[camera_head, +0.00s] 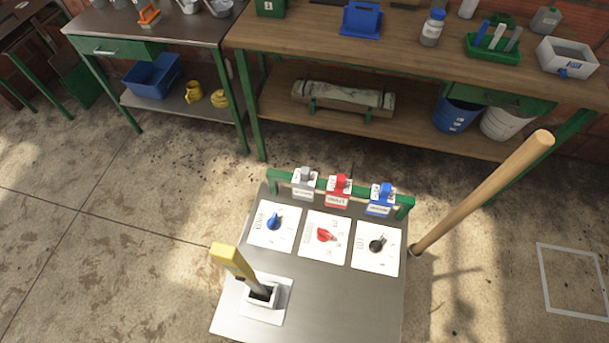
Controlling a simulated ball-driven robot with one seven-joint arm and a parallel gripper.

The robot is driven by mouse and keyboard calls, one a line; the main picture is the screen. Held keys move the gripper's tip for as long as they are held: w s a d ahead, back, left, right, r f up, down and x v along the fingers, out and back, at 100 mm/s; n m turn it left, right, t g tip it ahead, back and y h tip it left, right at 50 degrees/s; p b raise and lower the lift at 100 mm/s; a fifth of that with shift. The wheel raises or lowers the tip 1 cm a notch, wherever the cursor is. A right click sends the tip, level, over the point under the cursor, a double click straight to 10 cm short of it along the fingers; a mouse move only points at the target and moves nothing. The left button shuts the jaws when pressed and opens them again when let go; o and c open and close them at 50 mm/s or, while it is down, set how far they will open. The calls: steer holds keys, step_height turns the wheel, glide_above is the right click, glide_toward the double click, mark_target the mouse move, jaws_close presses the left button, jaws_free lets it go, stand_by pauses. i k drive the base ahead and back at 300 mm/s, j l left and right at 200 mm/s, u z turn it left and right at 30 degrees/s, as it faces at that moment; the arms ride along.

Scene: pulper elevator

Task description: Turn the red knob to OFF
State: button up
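The red knob (325,235) sits on a white plate (323,252), the middle of three on the metal panel (330,297). Its pointer seems turned toward the right; the small print around it is too small to read, so I cannot tell its setting. A blue knob (273,221) is on the plate to its left, and a black knob (377,244) is on the plate to its right. My gripper is not in view.
A yellow-handled lever (236,264) rises from the panel's front left. Grey, red (339,189) and blue tagged pieces hang on a green rail behind the knobs. A wooden pole (485,192) leans at the right. Workbenches (400,48) stand behind; the left floor is clear.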

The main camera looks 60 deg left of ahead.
mark_target(322, 235)
steer(key=k+j+u, duration=0.25)
steer(key=k, duration=0.35)
steer(key=k+j+u, duration=0.3)
steer(key=k+j, duration=0.3)
steer(key=i+j, duration=0.2)
steer(key=i+j+z, duration=0.1)
steer(key=j, duration=0.35)
steer(key=i+j, duration=0.2)
steer(key=i+j+z, duration=0.1)
steer(key=j, duration=0.35)
steer(key=i+j, duration=0.4)
steer(key=j, duration=0.25)
steer(key=z, duration=0.05)
